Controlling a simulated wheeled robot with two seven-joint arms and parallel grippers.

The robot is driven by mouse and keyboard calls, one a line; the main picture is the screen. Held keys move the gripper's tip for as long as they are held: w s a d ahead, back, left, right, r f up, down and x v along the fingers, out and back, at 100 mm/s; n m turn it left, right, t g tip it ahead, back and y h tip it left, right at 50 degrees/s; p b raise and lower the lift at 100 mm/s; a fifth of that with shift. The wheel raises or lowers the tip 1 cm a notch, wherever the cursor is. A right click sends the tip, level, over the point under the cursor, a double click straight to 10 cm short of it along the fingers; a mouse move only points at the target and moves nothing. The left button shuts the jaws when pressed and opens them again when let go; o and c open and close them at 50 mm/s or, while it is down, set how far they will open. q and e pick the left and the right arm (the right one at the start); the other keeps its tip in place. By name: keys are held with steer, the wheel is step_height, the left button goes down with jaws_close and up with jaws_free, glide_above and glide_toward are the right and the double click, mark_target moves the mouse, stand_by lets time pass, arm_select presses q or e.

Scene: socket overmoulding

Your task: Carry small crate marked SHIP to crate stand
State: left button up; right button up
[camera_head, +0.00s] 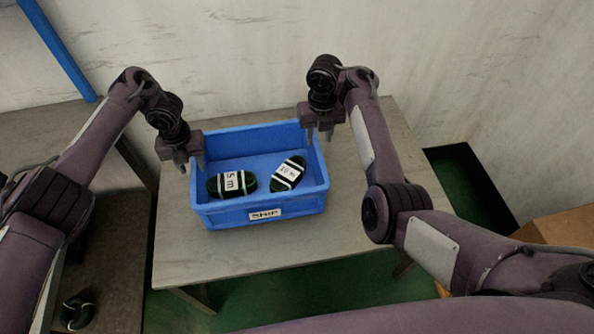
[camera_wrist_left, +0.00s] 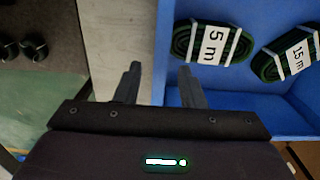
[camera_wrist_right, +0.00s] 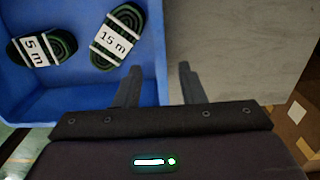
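The small blue crate marked SHIP (camera_head: 264,213) stands upright on a grey table, label on its near wall. It holds two dark green coiled cables, one labelled 5 m (camera_head: 232,184) and one labelled 15 m (camera_head: 288,173). My left gripper (camera_head: 191,168) is open at the crate's left wall; in the left wrist view its fingers (camera_wrist_left: 158,82) lie either side of that wall. My right gripper (camera_head: 319,138) is open at the right wall; in the right wrist view its fingers (camera_wrist_right: 161,82) lie either side of that wall. I cannot identify the crate stand.
The grey table (camera_head: 229,256) has bare room around the crate. A darker surface at left carries another green coil (camera_head: 77,309). A wall (camera_head: 240,60) rises behind the table. A cardboard-coloured box (camera_head: 562,236) stands at the far right.

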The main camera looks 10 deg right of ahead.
steer(key=shift+r, duration=1.2)
arm_select(q)
steer(key=shift+r, duration=0.1)
arm_select(e)
steer(key=shift+r, duration=0.1)
